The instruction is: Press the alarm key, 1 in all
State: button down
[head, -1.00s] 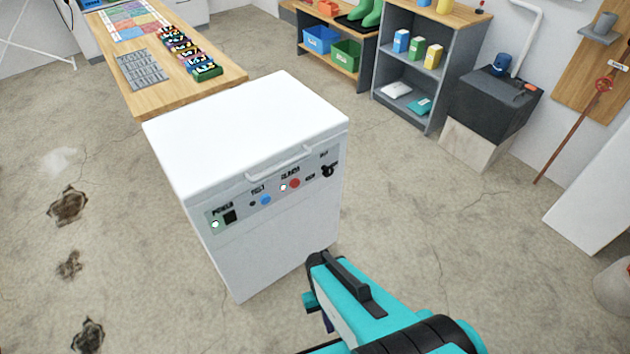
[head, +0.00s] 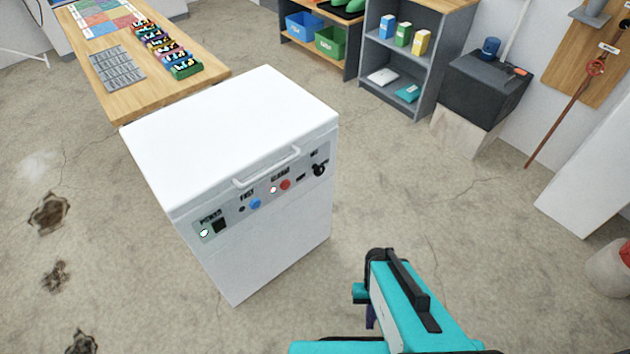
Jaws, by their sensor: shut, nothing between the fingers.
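The white chest-like appliance (head: 235,130) stands on the floor left of centre. Its sloping front panel carries a red round button (head: 285,184) under a label (head: 280,173) that is blurred but may read ALARM. A small white lamp (head: 273,189) glows just left of the red button. My teal and black arm shows at the lower right, apart from the appliance. I cannot make out my gripper's fingers; nothing of my arm covers the panel.
The panel also has a blue button (head: 255,204), a black switch (head: 219,225), a lit power lamp (head: 204,233) and a black knob (head: 319,170). A handle (head: 267,166) juts above the panel. A wooden table (head: 205,82) stands behind. Floor to the right is clear.

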aim_at(285, 184)
jog(key=z, duration=0.25)
jog(key=k, duration=0.8)
jog(key=u, duration=2)
jog(key=i, duration=0.55)
jog(key=z, duration=0.25)
